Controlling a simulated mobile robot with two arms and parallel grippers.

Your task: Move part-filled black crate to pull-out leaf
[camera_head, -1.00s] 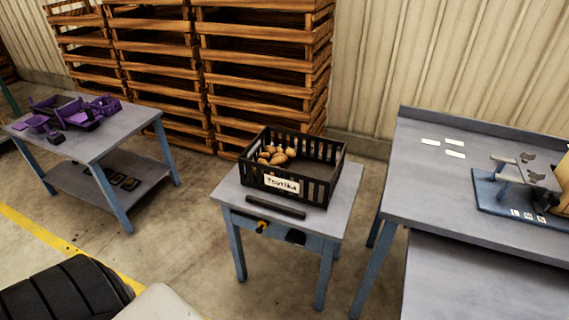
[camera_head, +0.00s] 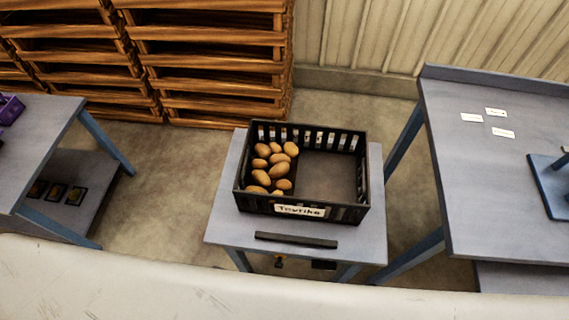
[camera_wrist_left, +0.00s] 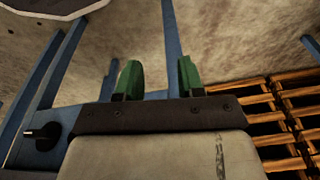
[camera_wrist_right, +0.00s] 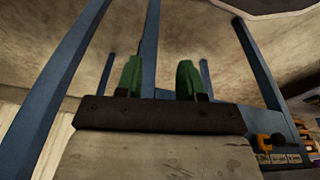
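The black crate (camera_head: 349,213) stands upright on a small grey-topped table (camera_head: 226,226) in the head view. It has slotted walls and a white label on its near side. Several potatoes (camera_head: 262,176) lie in its left half; the right half shows bare floor. My left gripper (camera_wrist_left: 158,80) shows in the left wrist view with its two green fingers apart and nothing between them. My right gripper (camera_wrist_right: 158,78) shows in the right wrist view, also with fingers apart and empty. Neither gripper is in the head view. I cannot pick out the pull-out leaf for certain.
A dark bar (camera_head: 296,241) lies on the small table in front of the crate. A larger grey bench (camera_head: 480,180) with white cards stands at right. Another table (camera_head: 38,120) stands at left. Wooden pallets (camera_head: 215,70) are stacked behind. Blue legs appear near both grippers.

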